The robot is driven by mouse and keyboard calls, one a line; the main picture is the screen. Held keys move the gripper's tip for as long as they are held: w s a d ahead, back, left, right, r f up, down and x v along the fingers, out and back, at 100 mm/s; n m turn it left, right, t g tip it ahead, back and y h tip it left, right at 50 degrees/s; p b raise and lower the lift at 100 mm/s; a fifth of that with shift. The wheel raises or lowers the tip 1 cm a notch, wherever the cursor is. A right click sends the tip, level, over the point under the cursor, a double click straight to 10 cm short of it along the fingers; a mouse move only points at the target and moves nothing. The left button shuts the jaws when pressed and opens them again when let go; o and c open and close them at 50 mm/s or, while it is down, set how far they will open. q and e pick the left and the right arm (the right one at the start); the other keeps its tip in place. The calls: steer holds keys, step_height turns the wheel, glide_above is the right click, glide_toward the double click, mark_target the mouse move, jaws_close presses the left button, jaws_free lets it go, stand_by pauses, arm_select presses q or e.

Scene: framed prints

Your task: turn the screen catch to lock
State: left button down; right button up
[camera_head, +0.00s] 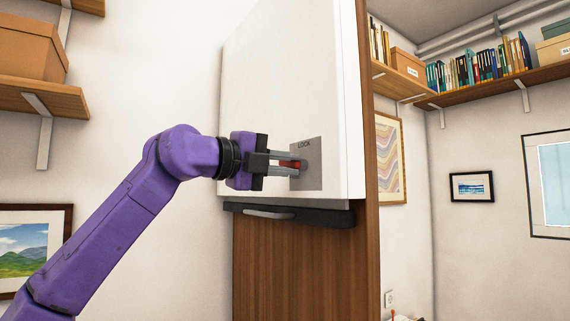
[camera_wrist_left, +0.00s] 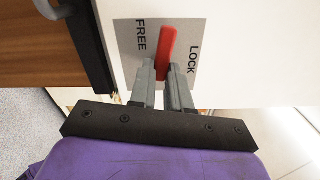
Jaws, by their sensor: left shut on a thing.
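The red screen catch (camera_wrist_left: 166,46) is a lever on a grey plate (camera_wrist_left: 192,33) marked FREE and LOCK. In the left wrist view the lever stands between the two words, tilted slightly toward LOCK. The plate (camera_head: 314,180) is on the side of the large white screen (camera_head: 285,80) in the head view, with LOCK at its top. A bit of the red catch (camera_head: 287,164) shows between the fingers there. My left gripper (camera_wrist_left: 163,74) is shut on the catch, one finger on each side. The left gripper (camera_head: 299,164) reaches it from the left. My right gripper is not in view.
A dark bar with a grey handle (camera_head: 268,214) runs under the screen, in front of a brown wooden panel (camera_head: 290,265). Shelves with boxes (camera_head: 28,47) and books (camera_head: 478,66) hang on the walls. Framed prints (camera_head: 471,187) hang farther back.

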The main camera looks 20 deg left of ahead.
arm_select(q)
steer(key=m, duration=0.4)
steer(key=shift+m, duration=0.3)
steer(key=m+p, duration=0.1)
steer(key=m, duration=0.2)
steer(key=shift+m, duration=0.3)
steer(key=m+p, duration=0.1)
steer(key=m, duration=0.3)
steer(key=shift+m+p, duration=0.55)
steer(key=shift+m, duration=1.15)
steer(key=c, duration=1.1)
jaws_free()
